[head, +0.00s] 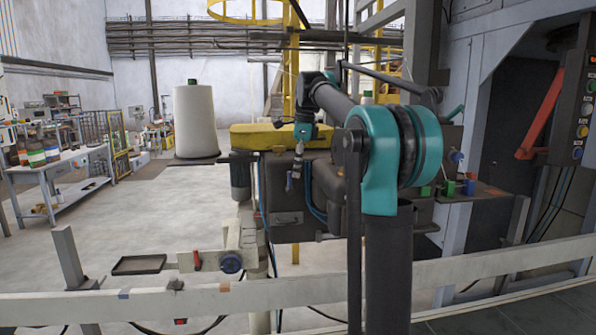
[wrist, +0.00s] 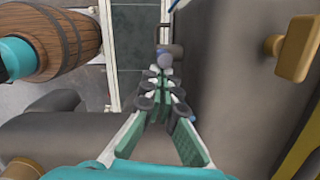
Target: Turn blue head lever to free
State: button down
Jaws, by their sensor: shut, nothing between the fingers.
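My gripper (head: 297,152) points down in front of the dark machine head (head: 287,219), below the yellow beam. In the wrist view my gripper (wrist: 162,82) shows green-padded fingers closed together, with nothing between them. A small lever with a blue-grey round knob (wrist: 165,60) lies just beyond the fingertips in the wrist view; I cannot tell whether they touch it. In the head view a small blue-and-pale part (head: 290,184) shows just under the gripper, probably this lever. Its markings and exact angle are too small to read.
A yellow beam (head: 270,136) runs behind the gripper. A brown banded cylinder (wrist: 62,38) and a yellow handle (wrist: 290,48) flank it in the wrist view. A pale rail (head: 300,291) crosses in front. Open floor (head: 120,222) lies at left.

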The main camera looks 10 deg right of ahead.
aim_at(270, 179)
jog(key=shift+a, duration=0.1)
jog(key=a+h, duration=0.2)
jog(key=h, duration=0.1)
jog(key=shift+a+r, duration=0.15)
jog(key=shift+a, duration=0.05)
jog(key=a+h, duration=0.1)
jog(key=h, duration=0.2)
jog(key=shift+a, duration=0.4)
jog(key=shift+a+f, duration=0.4)
jog(key=shift+a, duration=0.2)
jog(key=shift+a+f, duration=0.35)
jog(key=shift+a, duration=0.2)
jog(key=shift+a+f, duration=0.65)
jog(key=shift+a, duration=0.05)
jog(key=shift+a+f, duration=0.15)
